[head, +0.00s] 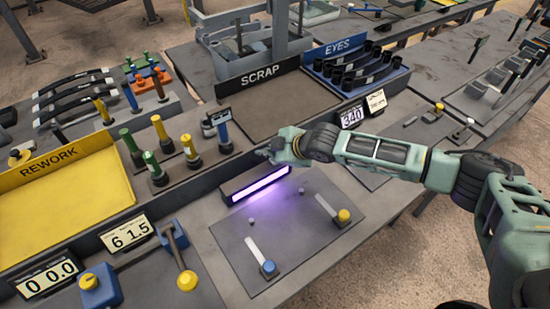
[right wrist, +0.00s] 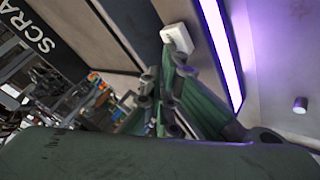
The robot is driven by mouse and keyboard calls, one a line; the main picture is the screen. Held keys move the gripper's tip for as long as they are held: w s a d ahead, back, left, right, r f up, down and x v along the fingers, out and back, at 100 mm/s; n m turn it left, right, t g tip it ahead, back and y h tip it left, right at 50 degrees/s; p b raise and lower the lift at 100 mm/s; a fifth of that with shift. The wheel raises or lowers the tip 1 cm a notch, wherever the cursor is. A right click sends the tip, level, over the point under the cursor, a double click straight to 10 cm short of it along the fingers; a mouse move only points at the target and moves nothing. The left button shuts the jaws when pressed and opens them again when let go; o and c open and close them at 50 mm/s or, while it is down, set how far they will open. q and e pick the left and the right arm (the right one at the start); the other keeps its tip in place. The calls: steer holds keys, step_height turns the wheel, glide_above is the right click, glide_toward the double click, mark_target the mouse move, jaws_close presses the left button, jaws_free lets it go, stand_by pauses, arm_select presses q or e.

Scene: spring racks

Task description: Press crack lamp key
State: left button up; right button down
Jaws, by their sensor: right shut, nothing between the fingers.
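The crack lamp (head: 257,184) is a dark bar with a lit purple tube, lying on the grey bench in the head view. Its glowing tube (right wrist: 222,55) also runs down the right wrist view. A small white block (right wrist: 178,38), which looks like the lamp's key, sits beside the tube; in the head view my gripper seems to hide it. My right gripper (head: 264,153) is shut and empty at the lamp's far side. In the right wrist view its fingers (right wrist: 170,85) are close to the block; I cannot tell whether they touch it. My left gripper is not in view.
A plate with two slider levers (head: 320,205) lies in front of the lamp. Green and yellow posts (head: 160,130) stand to the left, near the yellow REWORK tray (head: 70,215). The SCRAP bin (head: 270,108) and blue EYES rack (head: 385,78) are behind my gripper.

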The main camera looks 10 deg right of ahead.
steer(key=shift+f, duration=0.35)
stand_by(0.3)
steer(key=shift+r, duration=0.1)
steer(key=shift+r+p, duration=0.45)
steer(key=shift+p, duration=0.15)
steer(key=shift+r+p, duration=0.6)
step_height(320, 180, up, 5)
steer(key=p, duration=0.4)
steer(key=shift+p, duration=0.3)
steer(key=shift+f, duration=0.1)
